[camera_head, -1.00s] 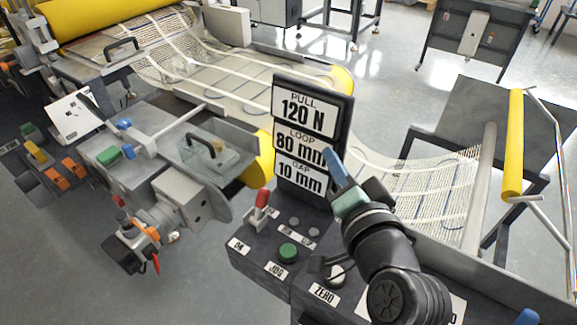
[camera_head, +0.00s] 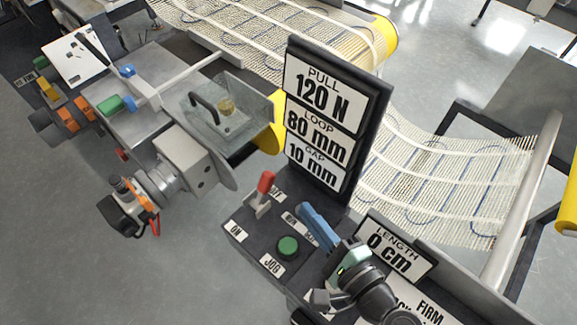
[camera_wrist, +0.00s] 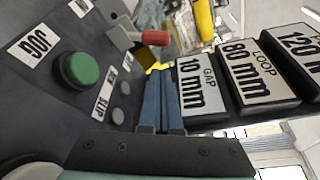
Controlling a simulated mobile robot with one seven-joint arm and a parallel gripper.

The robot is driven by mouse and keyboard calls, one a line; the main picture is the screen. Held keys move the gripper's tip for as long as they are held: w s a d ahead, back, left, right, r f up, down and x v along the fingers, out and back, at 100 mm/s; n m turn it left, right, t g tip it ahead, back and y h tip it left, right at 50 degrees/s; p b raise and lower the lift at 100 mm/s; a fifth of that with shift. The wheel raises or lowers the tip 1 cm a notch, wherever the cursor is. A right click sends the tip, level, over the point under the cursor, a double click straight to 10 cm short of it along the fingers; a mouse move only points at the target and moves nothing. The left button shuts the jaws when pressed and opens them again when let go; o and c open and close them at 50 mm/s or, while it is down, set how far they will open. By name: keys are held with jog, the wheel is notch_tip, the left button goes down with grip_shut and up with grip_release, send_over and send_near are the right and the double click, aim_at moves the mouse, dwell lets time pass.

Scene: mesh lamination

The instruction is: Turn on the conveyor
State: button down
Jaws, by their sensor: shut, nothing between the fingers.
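The control panel (camera_head: 262,238) carries a lever with a red handle (camera_head: 264,188). An ON label (camera_head: 236,231) lies at its near left side, and another label at its far right is partly hidden. In the wrist view the red handle (camera_wrist: 155,38) sticks out just beyond the fingertips. My gripper (camera_head: 307,209) has blue fingers closed together with nothing between them. It is over the panel, right of the lever and apart from it. In the wrist view the fingers (camera_wrist: 159,72) point toward the lever. The conveyor's mesh (camera_head: 440,180) lies behind the panel.
A green JOG button (camera_head: 288,246) sits close to my fingers, left of them. A display board (camera_head: 330,120) reading PULL, LOOP and GAP stands just behind. A LENGTH sign (camera_head: 395,247) reading 0 cm is at right. A motor-like unit (camera_head: 180,165) stands left of the lever.

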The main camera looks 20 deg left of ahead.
aim_at(268, 187)
jog(key=shift+s+r, duration=0.1)
jog(key=shift+s, duration=0.15)
jog(key=x, duration=1)
jog(key=shift+p, duration=0.4)
